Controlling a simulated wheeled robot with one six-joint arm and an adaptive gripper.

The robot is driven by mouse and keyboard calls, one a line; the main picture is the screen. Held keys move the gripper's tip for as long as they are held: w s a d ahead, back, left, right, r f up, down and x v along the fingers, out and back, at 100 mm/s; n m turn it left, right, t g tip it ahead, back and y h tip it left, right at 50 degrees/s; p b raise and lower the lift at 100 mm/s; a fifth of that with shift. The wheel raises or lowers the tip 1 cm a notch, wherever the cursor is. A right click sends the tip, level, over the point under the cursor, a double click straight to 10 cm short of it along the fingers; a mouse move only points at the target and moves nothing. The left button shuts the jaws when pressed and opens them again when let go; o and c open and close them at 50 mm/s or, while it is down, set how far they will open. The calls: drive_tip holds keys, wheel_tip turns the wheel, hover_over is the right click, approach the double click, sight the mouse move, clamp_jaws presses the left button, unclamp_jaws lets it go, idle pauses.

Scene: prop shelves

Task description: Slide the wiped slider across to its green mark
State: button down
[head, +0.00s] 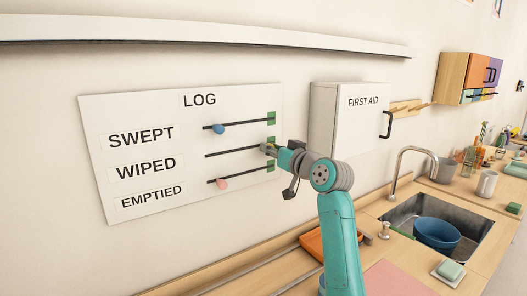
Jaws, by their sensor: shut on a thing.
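The LOG board (105,201) hangs on the wall at the left in the head view, with three dark tracks, each with a green mark at its right end. My gripper (266,148) is shut at the right end of the WIPED track (228,153), close to its green mark (270,141). The wiped slider is mostly hidden by my gripper. I cannot tell exactly how it lies on the mark. The blue slider (218,129) of the SWEPT row and the pink slider (222,183) of the EMPTIED row sit left of their marks.
A white FIRST AID cabinet (358,125) juts from the wall just right of the board. Below are a wooden counter, an orange tray (313,243) and a sink (400,205) with a blue bowl (436,233). A long white shelf (200,33) runs above the board.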

drive_tip(key=shift+w+d, duration=0.1)
drive_tip(key=shift+d, duration=0.05)
drive_tip(key=c, duration=1)
unclamp_jaws()
drive_tip(key=shift+d, duration=0.1)
drive_tip(key=shift+o, duration=0.2)
drive_tip(key=v, duration=1.2)
